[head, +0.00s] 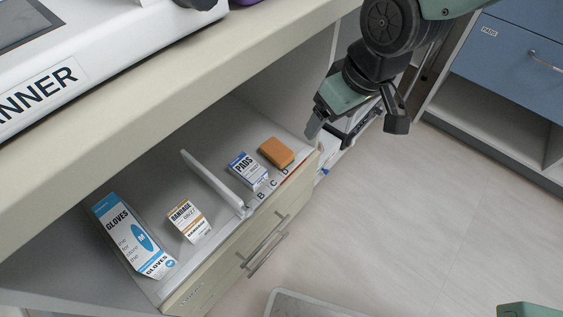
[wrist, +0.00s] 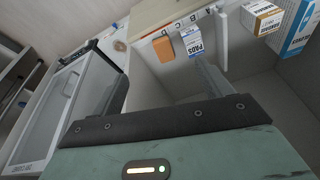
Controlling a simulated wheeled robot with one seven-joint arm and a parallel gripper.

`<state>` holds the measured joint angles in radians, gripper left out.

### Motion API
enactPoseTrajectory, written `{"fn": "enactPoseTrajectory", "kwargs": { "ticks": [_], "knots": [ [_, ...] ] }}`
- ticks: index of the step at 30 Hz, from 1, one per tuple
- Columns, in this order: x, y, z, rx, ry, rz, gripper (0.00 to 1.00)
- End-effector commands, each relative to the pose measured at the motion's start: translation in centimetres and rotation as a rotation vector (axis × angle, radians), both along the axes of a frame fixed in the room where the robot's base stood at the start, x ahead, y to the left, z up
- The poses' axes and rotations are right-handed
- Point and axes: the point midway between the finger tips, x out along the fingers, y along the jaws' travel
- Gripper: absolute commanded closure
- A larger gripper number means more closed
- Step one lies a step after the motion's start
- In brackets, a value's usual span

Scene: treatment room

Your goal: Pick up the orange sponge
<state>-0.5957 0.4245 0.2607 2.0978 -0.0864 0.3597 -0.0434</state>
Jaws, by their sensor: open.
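The orange sponge (head: 276,152) lies on the open shelf under the counter, near its front edge and by the letter D. It also shows in the wrist view (wrist: 164,48), beyond my fingers. My gripper (head: 356,125) is open and empty, to the right of the sponge and apart from it in the head view. In the wrist view, its two fingers (wrist: 165,85) are spread wide with nothing between them.
A PADS box (head: 247,170) stands close left of the sponge. A white divider (head: 214,182) separates it from a bandage box (head: 188,220) and a gloves box (head: 132,235). The counter (head: 190,85) overhangs the shelf. A drawer handle (head: 266,245) sits below.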

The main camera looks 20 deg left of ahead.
Motion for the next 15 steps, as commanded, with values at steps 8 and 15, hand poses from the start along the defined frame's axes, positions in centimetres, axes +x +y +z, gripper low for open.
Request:
{"fn": "enactPoseTrajectory", "kwargs": {
  "ticks": [8, 15],
  "knots": [
    [4.2, 7.4, -10.1, 0.061, -0.085, 0.11, 0.22],
    [5.1, 9.1, -13.3, 0.069, -0.1, 0.129, 0.22]
  ]
}}
